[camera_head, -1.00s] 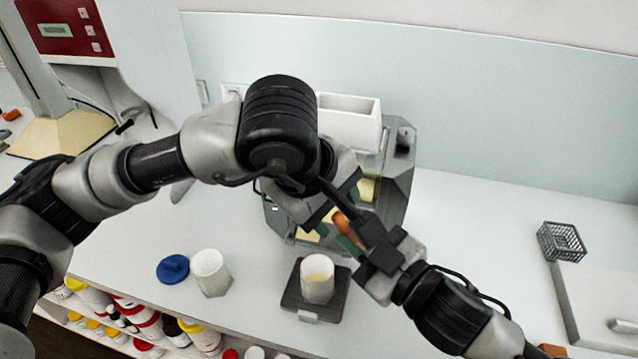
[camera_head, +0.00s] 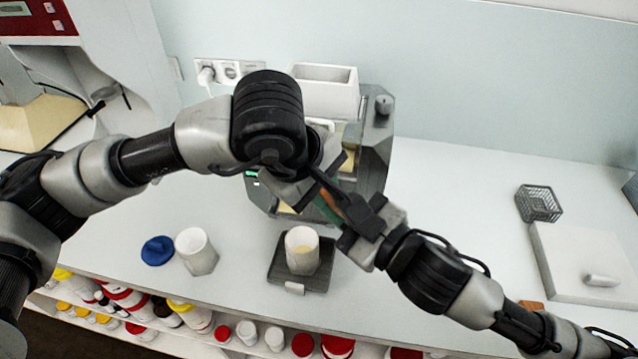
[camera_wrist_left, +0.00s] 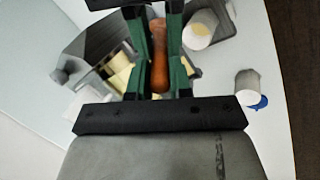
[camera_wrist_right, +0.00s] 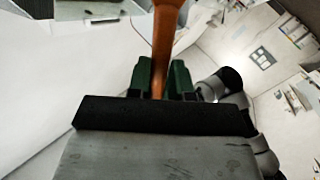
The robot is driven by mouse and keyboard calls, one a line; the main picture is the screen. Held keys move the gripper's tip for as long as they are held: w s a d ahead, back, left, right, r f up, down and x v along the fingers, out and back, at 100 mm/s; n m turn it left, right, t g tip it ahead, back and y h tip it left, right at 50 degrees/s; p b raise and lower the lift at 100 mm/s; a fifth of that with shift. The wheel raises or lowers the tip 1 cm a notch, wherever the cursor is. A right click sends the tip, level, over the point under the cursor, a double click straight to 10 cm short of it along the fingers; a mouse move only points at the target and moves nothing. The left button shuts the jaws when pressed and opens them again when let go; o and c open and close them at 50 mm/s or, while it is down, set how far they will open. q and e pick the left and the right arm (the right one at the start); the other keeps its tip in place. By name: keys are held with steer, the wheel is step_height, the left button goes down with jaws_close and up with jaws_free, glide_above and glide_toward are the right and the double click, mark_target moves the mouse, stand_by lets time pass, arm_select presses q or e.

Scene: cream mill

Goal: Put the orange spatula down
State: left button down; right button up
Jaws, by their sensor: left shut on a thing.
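The orange spatula (camera_head: 329,204) is mostly hidden between my two grippers in the head view. My left gripper (camera_head: 322,190) is shut on it; the left wrist view shows the orange handle (camera_wrist_left: 160,72) between the green fingers. My right gripper (camera_head: 346,216) is at the spatula's other part. In the right wrist view the orange piece (camera_wrist_right: 164,35) passes between its green fingers, and I cannot tell whether they press on it. The spatula is in the air in front of the grey machine (camera_head: 378,150).
A white cup (camera_head: 302,250) stands on a dark scale (camera_head: 285,276). To its left are an empty white cup (camera_head: 197,252) and a blue lid (camera_head: 157,251). A wire basket (camera_head: 538,204) and a pale board (camera_head: 590,262) lie right. The counter between machine and basket is clear.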

steer(key=o, duration=0.5)
steer(key=shift+c, duration=0.2)
steer(key=shift+f, duration=0.1)
